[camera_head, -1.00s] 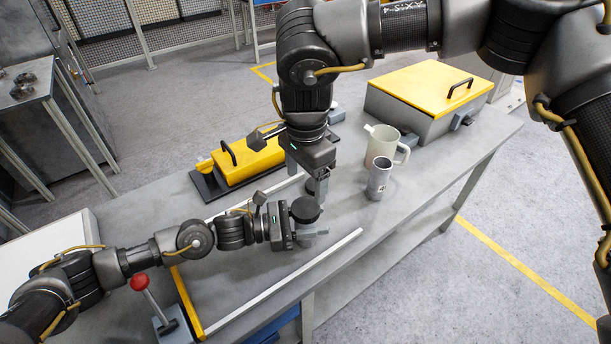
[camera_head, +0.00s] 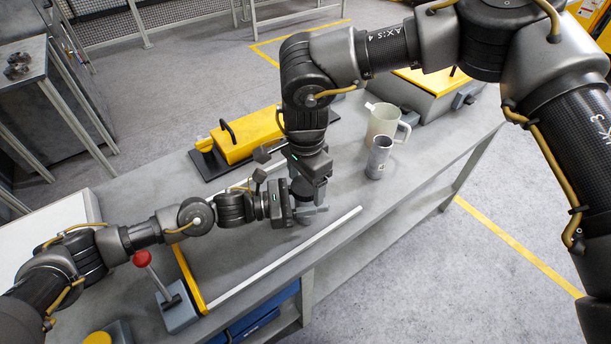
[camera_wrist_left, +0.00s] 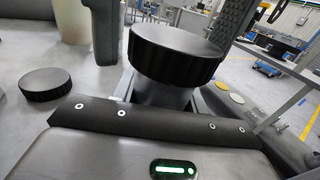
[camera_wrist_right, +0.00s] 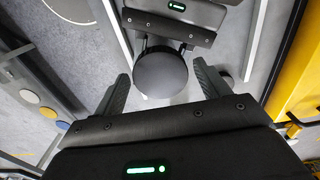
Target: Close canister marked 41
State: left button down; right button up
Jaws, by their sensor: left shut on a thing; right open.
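A canister with a ribbed black lid (camera_wrist_left: 175,58) stands upright in the left wrist view, its grey body mostly hidden below the lid. My left gripper (camera_head: 303,213) is shut on this canister, low on the table. My right gripper (camera_head: 304,187) points down just above it. In the right wrist view the round lid (camera_wrist_right: 160,73) lies between the open fingers, with gaps at both sides. A loose black lid (camera_wrist_left: 45,83) lies on the table in the left wrist view. A second grey canister (camera_head: 378,158) stands upright to the right. I cannot read the number 41 on either canister.
A pale mug (camera_head: 387,122) stands behind the second canister. A yellow-topped box (camera_head: 428,95) is at the back right, and a yellow case (camera_head: 248,140) lies behind my arms. A red-knobbed lever (camera_head: 143,260) is at front left. White strips (camera_head: 285,260) border the work area.

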jog(key=shift+c, duration=0.3)
jog(key=c, duration=0.9)
jog(key=m, duration=0.5)
jog(key=shift+m, duration=0.4)
jog(key=shift+c, duration=0.2)
jog(key=m, duration=0.2)
jog(key=shift+m, duration=0.3)
jog(key=m, duration=1.2)
jog(key=shift+m, duration=0.4)
jog(key=m, duration=0.6)
jog(key=o, duration=1.2)
jog(key=shift+c, duration=0.2)
